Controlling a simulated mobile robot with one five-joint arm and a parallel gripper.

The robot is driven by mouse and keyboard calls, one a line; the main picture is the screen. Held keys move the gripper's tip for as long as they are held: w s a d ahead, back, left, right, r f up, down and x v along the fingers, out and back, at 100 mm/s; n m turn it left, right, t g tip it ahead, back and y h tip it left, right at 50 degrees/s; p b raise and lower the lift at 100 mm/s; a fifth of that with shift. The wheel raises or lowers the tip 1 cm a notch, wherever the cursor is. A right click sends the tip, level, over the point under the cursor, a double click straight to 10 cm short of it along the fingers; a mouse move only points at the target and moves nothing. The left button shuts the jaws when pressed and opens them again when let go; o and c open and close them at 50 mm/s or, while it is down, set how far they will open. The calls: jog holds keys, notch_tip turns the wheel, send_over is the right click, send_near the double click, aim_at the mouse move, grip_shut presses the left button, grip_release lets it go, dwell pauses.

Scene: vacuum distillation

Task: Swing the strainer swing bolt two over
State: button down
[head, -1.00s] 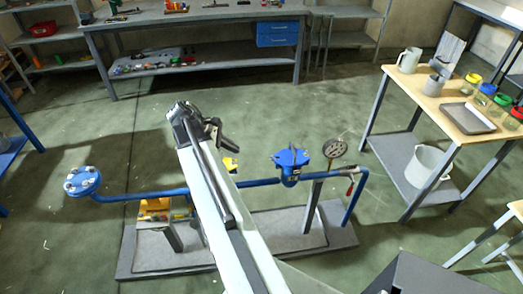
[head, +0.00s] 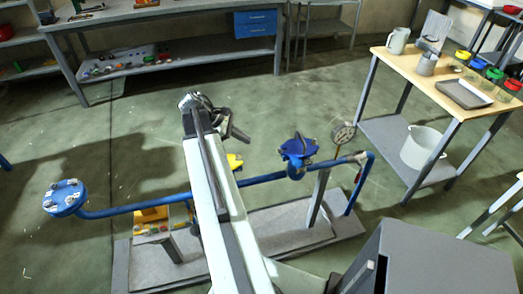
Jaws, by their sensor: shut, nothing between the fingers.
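The strainer is most likely the blue lidded body (head: 298,150) on the blue pipe, right of my arm. Its swing bolts are too small to tell apart. My gripper (head: 236,134) is at the far end of my raised arm, left of the blue body and apart from it. Its fingers look shut and empty. A blue round flange (head: 65,197) with several bolts sits at the pipe's left end. My arm hides part of the pipe between them.
A round gauge (head: 343,133) stands right of the blue body. The pipe rig rests on a grey base plate (head: 290,232). A wooden-topped table (head: 425,75) with jars and a tray stands at right. A workbench (head: 160,14) stands at the back. Open floor lies between.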

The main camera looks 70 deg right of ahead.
aim_at(281, 152)
jog(key=w+f+b+x, duration=0.1)
jog(key=b+x, duration=0.7)
jog(key=x, duration=0.2)
jog(key=shift+s+d+r+p, duration=0.15)
jog(key=shift+s+r+p, duration=0.6)
jog(key=shift+s, duration=0.25)
jog(key=shift+s+d+r+p, duration=0.2)
jog(key=shift+s+r+p, duration=0.4)
jog(key=shift+s+r, duration=0.3)
jog(key=shift+s, duration=0.1)
